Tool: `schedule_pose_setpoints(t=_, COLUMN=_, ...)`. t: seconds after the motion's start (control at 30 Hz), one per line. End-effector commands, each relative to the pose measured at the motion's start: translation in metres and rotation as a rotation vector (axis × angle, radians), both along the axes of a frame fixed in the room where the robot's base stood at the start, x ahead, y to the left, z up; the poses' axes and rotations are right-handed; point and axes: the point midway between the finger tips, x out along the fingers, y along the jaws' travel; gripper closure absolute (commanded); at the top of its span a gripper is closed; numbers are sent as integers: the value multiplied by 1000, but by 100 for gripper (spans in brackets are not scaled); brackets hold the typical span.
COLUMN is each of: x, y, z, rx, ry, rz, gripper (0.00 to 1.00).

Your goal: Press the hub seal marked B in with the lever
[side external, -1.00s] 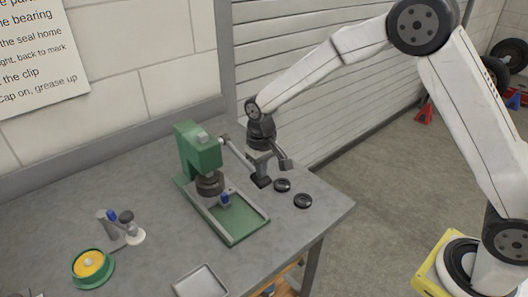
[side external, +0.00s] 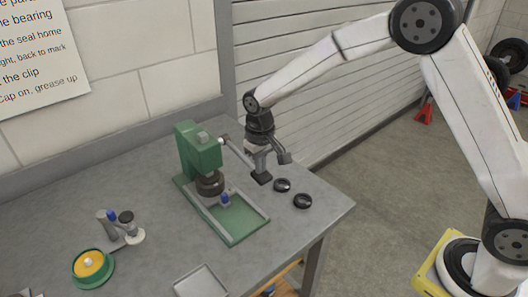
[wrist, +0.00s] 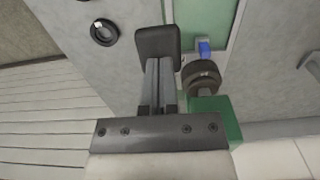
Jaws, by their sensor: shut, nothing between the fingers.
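The green press (side external: 198,150) stands on the bench, with its pale lever (side external: 238,154) sloping down to the right from a white knob. A dark round stack (side external: 210,184) sits under the press head; it also shows in the wrist view (wrist: 203,78). I cannot read a letter on it. My gripper (side external: 262,178) is shut and empty, right of the press by the lever's lower end; whether they touch is unclear. Its dark fingertips show in the wrist view (wrist: 157,43). Two black rings (side external: 282,185) (side external: 302,201) lie right of my gripper, letters unreadable.
A blue piece (side external: 225,199) is on the press base. A green-rimmed yellow round part (side external: 92,267), small grey tools (side external: 120,228) and a shallow grey tray (side external: 201,282) are at the left and front. The bench's right edge is just past the rings.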

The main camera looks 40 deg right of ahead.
Motion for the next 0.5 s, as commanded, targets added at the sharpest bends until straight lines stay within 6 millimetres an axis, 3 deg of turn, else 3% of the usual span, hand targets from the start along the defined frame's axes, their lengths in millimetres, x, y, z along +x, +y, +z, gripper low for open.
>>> schedule_pose_setpoints(t=0.5, x=6, y=0, z=33, rx=0, ry=-3, rz=0, gripper=100)
